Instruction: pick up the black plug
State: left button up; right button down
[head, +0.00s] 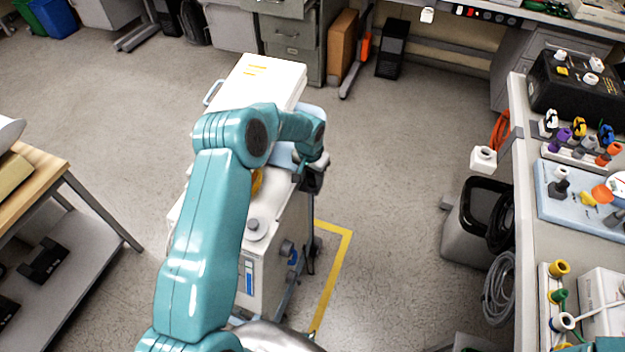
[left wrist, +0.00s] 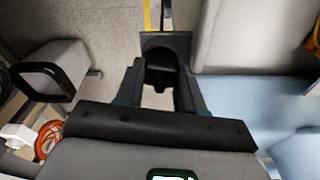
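A black plug-like block (left wrist: 162,76) shows between the fingertips of my left gripper (left wrist: 162,82) in the left wrist view, against a black square plate. The fingers stand apart on either side of it. I cannot tell whether they touch it or whether there is a small gap. In the head view my left gripper (head: 312,180) is at the right side of the white wheeled pump cart (head: 268,270). My own arm hides part of the cart, and the plug cannot be made out there. My right gripper is not in view.
A bench (head: 530,235) at the right bears several coloured connectors and a black case (head: 575,88). A dark bin (head: 485,205) and coiled grey cable (head: 498,290) are beside it. A wooden table (head: 35,185) stands left. Floor between cart and bench is clear, with yellow tape.

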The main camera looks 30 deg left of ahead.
pick_arm(q)
grip_shut()
jog(key=shift+r, duration=0.25)
notch_tip(320, 180, up, 20)
jog(key=b, duration=0.1)
jog(key=shift+f+b, duration=0.2)
jog(key=shift+b, duration=0.2)
